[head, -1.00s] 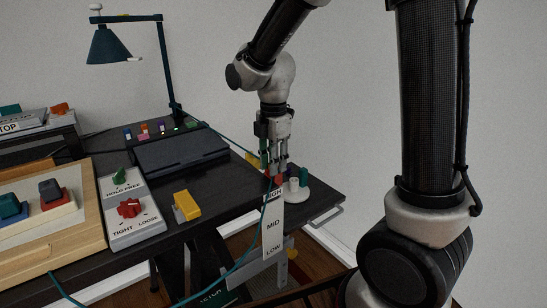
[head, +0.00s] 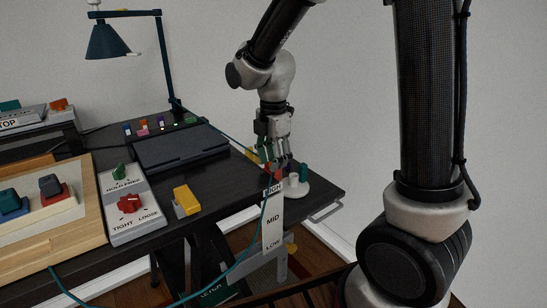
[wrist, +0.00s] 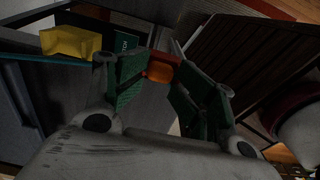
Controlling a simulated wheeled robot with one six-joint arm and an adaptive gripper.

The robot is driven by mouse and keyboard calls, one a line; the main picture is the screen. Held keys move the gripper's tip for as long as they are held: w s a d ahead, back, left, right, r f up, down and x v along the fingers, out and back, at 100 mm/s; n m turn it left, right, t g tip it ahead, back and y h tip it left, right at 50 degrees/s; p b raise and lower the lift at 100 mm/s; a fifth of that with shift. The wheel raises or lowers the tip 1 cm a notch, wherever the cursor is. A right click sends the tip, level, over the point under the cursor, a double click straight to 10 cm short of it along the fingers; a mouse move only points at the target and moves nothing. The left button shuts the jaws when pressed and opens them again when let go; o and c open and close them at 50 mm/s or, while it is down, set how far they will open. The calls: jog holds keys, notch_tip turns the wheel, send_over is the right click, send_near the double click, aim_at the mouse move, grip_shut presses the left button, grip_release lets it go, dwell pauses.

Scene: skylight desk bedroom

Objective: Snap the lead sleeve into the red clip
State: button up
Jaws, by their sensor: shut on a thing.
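My gripper (head: 272,160) points down at the desk's right front corner. The red clip (head: 271,170) shows as a small red patch just under the fingertips in the head view. I cannot tell whether the sleeve sits inside the clip or only against it. The teal lead (head: 238,272) hangs from near there in a loop towards the floor.
A white HIGH/MID/LOW plate (head: 272,222) hangs at the desk edge below my gripper. A white round base with pegs (head: 293,188) stands close on the right. A yellow block (head: 187,200), a dial panel (head: 131,205) and a dark flat device (head: 180,148) lie to the left.

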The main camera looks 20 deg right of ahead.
jog(key=o, duration=1.4)
jog(key=shift+f, duration=0.3)
jog(key=shift+r, duration=0.2)
notch_tip(320, 180, up, 12)
jog(key=s+d+m+t, duration=0.2)
jog(key=s+d+m, duration=0.5)
jog(key=s+m, duration=0.2)
jog(key=s+d+r+m+t, duration=0.1)
jog(key=s+d+m+t, duration=0.1)
jog(key=s+d+m, duration=0.6)
jog(key=s+m, duration=0.2)
jog(key=m, duration=0.2)
jog(key=shift+r+m, duration=0.25)
jog(key=shift+m, duration=0.05)
